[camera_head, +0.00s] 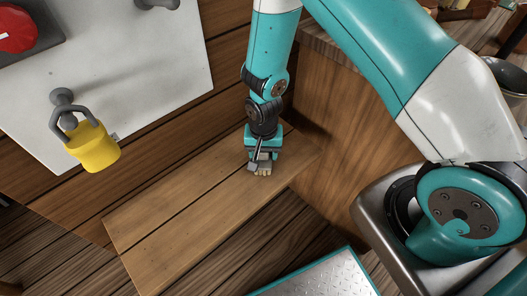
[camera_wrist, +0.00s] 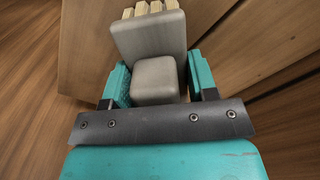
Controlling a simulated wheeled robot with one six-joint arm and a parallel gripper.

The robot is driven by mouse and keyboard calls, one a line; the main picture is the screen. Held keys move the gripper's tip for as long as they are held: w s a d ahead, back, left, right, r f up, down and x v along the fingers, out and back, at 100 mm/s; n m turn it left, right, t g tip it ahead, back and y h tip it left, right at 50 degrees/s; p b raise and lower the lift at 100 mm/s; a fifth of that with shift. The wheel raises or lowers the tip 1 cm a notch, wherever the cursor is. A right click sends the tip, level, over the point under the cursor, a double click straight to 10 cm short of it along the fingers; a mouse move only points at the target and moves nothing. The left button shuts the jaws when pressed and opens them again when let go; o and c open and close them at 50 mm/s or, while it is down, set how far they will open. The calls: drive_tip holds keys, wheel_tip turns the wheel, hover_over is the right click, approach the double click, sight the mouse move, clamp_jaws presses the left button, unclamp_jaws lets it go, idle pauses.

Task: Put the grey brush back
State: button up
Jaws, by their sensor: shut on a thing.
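My gripper (camera_head: 262,160) points down at the far right end of the wooden bench (camera_head: 165,225). It is shut on the grey brush (camera_head: 265,168). In the wrist view the brush (camera_wrist: 150,55) sits between the teal fingers of my gripper (camera_wrist: 158,85). Its grey block handle is between the fingers, and its pale bristles (camera_wrist: 150,8) point away from the gripper. The brush is at or just above the bench top; I cannot tell whether it touches.
A yellow padlock-shaped thing (camera_head: 93,147) hangs on a hook on the pale wall panel (camera_head: 150,60). A red button (camera_head: 14,30) is at top left. A wooden cabinet side (camera_head: 325,110) stands right of the bench. The bench's left and middle are clear.

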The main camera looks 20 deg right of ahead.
drive_tip(key=o, duration=1)
drive_tip(key=shift+c, duration=0.2)
wheel_tip(320, 180, up, 12)
drive_tip(key=shift+p, duration=0.8)
drive_tip(key=s+a+r+n+y, duration=0.1)
drive_tip(key=s+a+r+n, duration=0.2)
drive_tip(key=r, duration=0.5)
drive_tip(key=s+a+r+n+y, duration=0.1)
drive_tip(key=s+r+n+y, duration=0.15)
drive_tip(key=s+r, duration=0.4)
drive_tip(key=s+r+n, duration=0.7)
drive_tip(key=s+r, duration=0.2)
drive_tip(key=shift+a+r+y, duration=0.2)
drive_tip(key=shift+r+y, duration=0.15)
